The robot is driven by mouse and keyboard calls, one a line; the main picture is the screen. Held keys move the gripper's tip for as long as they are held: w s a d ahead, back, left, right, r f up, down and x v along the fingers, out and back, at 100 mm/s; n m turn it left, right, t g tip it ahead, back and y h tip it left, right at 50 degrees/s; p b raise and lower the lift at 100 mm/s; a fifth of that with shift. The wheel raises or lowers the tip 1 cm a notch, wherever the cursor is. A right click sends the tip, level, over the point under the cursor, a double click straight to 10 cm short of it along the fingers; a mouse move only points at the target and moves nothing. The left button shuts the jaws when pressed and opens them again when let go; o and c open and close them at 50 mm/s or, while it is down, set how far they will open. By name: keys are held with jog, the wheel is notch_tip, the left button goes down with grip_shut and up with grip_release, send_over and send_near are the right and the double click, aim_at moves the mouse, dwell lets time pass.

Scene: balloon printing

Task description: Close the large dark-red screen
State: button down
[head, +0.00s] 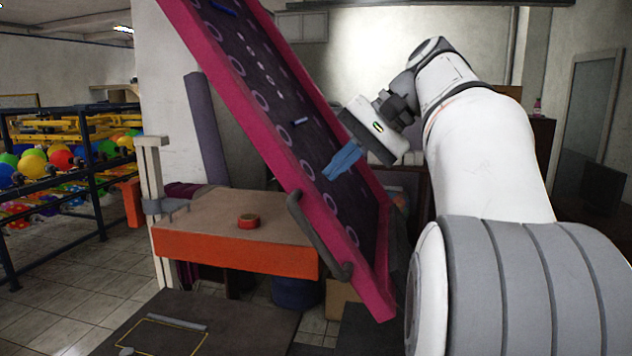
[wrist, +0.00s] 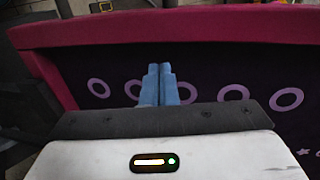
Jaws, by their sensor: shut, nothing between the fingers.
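The large dark-red screen (head: 221,67) is tilted up steeply in the head view, a magenta frame around a dark panel with pale rings. A dark handle (head: 318,236) is on its lower left side. My gripper (head: 334,172) is shut and empty, its blue fingers in front of the panel's face near the lower right. In the wrist view my gripper (wrist: 159,72) points at the frame edge (wrist: 200,28), with the ringed panel (wrist: 250,70) under the fingers. I cannot tell whether the fingertips touch the panel.
An orange-edged table (head: 235,250) with a small red roll (head: 248,221) stands under the screen. A rack with colourful balloons (head: 60,160) is at the left. A dark flat board (head: 190,325) lies in front. Tiled floor (head: 70,310) is open at the lower left.

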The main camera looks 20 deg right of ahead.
jog(key=x, duration=0.4)
jog(key=shift+w+a+r+p, duration=0.2)
jog(key=shift+r+p, duration=0.05)
jog(key=shift+p, duration=0.05)
jog(key=shift+f, duration=0.1)
jog(key=shift+a, duration=0.1)
